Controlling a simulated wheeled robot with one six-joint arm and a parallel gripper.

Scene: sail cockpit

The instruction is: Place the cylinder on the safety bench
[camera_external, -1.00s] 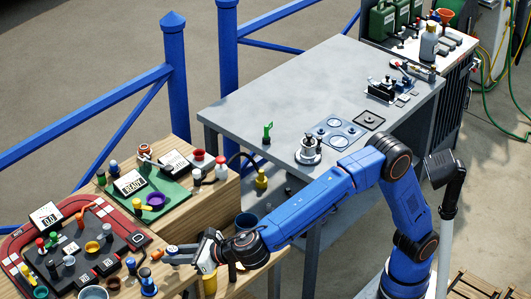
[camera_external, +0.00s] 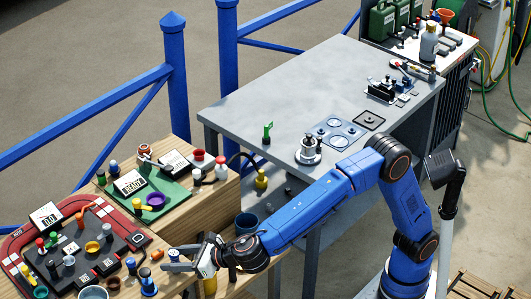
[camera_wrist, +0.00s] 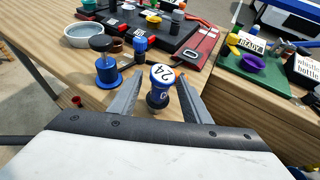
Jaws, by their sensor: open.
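My gripper (camera_external: 169,260) is low over the wooden table's near edge in the external view. No bench is clearly labelled as the safety bench; a grey metal bench (camera_external: 270,90) stands behind.
A blue spool-like piece (camera_wrist: 108,76) stands close left of the fingers. A red-edged board (camera_external: 110,225) with several small parts lies beyond. A raised wooden block carries a green mat (camera_external: 175,193). The grey bench's left half is mostly clear.

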